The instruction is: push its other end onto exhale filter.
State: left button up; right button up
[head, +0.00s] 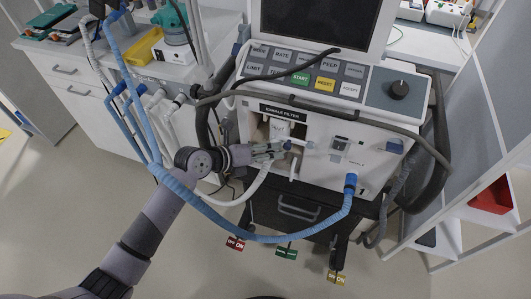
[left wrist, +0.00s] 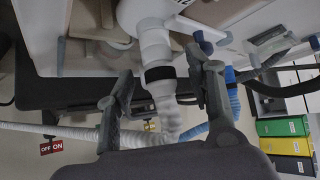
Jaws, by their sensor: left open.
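My left gripper (head: 272,150) is at the front of the ventilator (head: 318,140), just below the filter label (head: 280,110), whose first letters I cannot read surely. A white filter body (head: 281,130) sits in the recess there. In the left wrist view my left gripper (left wrist: 160,65) is open, one finger on each side of a white ribbed hose (left wrist: 166,115). The hose's black cuff (left wrist: 160,74) meets a white port (left wrist: 152,42); I cannot tell how far it is pushed on. The white hose (head: 255,188) runs down and left below the gripper. My right gripper is not in view.
A blue hose (head: 270,238) hangs in a loop from the ventilator's lower right port (head: 350,182) to the left. Grey hoses (head: 437,150) curve around its right side. A white cabinet (head: 85,85) stands at the left. Hanging tags (head: 286,253) are below.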

pick_arm(q)
jog(key=v, duration=1.2)
jog(key=w+a+f+n+t, duration=0.1)
jog(key=a+f+n+t, duration=0.2)
jog(key=f+n, duration=0.55)
jog(key=w+a+f+n+t, duration=0.1)
jog(key=a+f+n+t, duration=0.1)
jog(key=f+n, duration=0.7)
jog(key=s+a+f+n+g+y, duration=0.1)
jog(key=s+a+f+n+y, duration=0.25)
jog(key=f, duration=0.45)
jog(key=s+a+f+n+y, duration=0.3)
jog(key=s+a+f+n, duration=0.1)
jog(key=f, duration=0.4)
jog(key=s+a+f+n+g+y, duration=0.3)
jog(key=s+f+n+g, duration=0.15)
jog(key=s+f, duration=0.9)
jog(key=s+f+n+g, duration=0.2)
jog(key=s, duration=0.8)
jog(key=s+d+f+n+g, duration=0.1)
jog(key=s+f+n+g, duration=0.1)
jog(key=s, duration=0.9)
jog(key=shift+d+f+g+p, duration=0.2)
jog(key=shift+f+g+p, duration=0.2)
jog(key=shift+g, duration=0.25)
